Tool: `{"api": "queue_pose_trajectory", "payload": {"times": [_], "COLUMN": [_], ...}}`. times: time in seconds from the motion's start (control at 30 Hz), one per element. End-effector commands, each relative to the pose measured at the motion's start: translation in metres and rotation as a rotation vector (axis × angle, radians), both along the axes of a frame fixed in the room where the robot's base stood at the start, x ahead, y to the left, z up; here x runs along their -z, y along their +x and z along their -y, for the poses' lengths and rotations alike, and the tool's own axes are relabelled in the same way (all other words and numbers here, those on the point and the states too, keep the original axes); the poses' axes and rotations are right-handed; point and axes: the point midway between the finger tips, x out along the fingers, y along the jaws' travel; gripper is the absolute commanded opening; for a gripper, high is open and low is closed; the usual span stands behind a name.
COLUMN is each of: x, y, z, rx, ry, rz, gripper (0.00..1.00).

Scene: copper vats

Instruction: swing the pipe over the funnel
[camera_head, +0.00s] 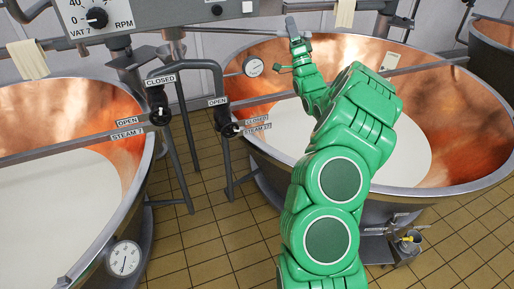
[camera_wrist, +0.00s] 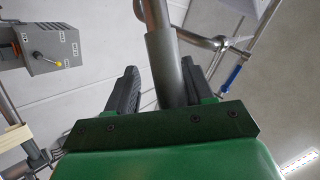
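My gripper (camera_head: 293,28) is at the top of the head view, above the back rim of the right vat. In the wrist view, its two dark fingers (camera_wrist: 160,75) stand apart, one on each side of a grey pipe (camera_wrist: 164,62). A gap shows between the left finger and the pipe; the right finger looks closer, and I cannot tell if it touches. The pipe has a thick lower part and a thinner, shinier upper part. In the head view, a grey horizontal pipe (camera_head: 232,33) runs towards my gripper.
The right copper vat (camera_head: 462,130) and left copper vat (camera_head: 130,100) hold white liquid. Steam valves (camera_head: 229,125) on grey pipework stand between them. A control box (camera_head: 150,14) hangs at the top left. Tiled floor shows between the vats.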

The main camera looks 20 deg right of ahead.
Motion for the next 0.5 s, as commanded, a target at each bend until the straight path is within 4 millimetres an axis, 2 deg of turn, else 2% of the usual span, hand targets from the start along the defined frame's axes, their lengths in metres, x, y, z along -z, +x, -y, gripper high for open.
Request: {"api": "queue_pose_trajectory", "payload": {"times": [0.2,0.5], "x": [-0.001,0.015], "y": [0.006,-0.007], "z": [0.004,0.006], "rx": [-0.016,-0.016], "ry": [-0.002,0.001], "rz": [0.001,0.001], "gripper": [0.51,0.51]}}
